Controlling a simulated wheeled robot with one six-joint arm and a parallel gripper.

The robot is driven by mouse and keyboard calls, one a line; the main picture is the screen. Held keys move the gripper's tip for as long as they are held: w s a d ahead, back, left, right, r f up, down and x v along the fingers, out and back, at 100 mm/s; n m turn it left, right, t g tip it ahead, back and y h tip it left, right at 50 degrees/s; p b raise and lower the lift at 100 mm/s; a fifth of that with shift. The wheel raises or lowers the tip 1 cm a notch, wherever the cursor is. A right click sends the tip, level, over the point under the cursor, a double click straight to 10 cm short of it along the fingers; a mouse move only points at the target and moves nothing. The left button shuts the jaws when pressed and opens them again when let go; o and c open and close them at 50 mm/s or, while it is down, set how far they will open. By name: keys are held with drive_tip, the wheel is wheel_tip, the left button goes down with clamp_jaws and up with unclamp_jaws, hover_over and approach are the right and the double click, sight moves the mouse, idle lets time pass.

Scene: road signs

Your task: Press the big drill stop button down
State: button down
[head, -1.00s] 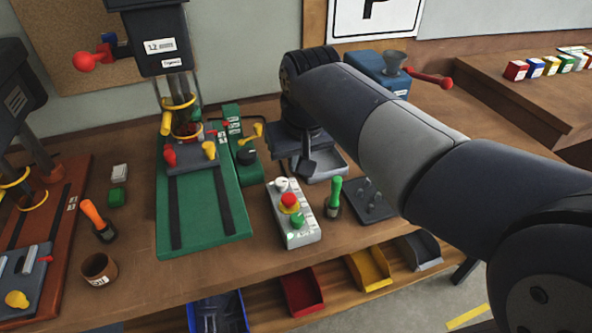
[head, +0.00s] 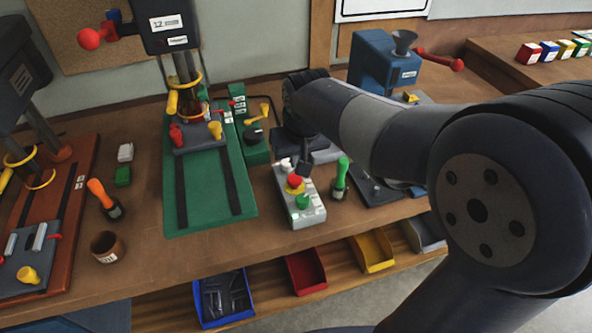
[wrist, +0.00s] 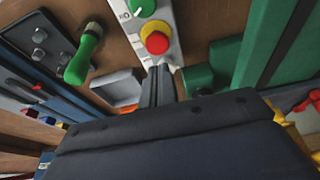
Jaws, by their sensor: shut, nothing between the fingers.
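In the wrist view the red button (wrist: 157,43) is just beyond my fingertips. My gripper (head: 301,167) points down at the box's rear end, close behind the red button. Its two dark fingers are together and empty, as the wrist view also shows (wrist: 160,70). I cannot tell whether the fingertips touch anything.
A green drill press base (head: 208,190) stands left of the box. A green-handled tool (head: 341,175) stands close on its right. A blue machine (head: 384,62) is behind my arm. Bins, including a red one (head: 305,271), sit below the bench's front edge.

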sight(295, 179)
drive_tip(key=x, duration=0.3)
drive_tip(key=s+x, duration=0.1)
drive_tip(key=x, duration=0.1)
drive_tip(key=shift+d+f, duration=0.15)
drive_tip(key=shift+f, duration=0.05)
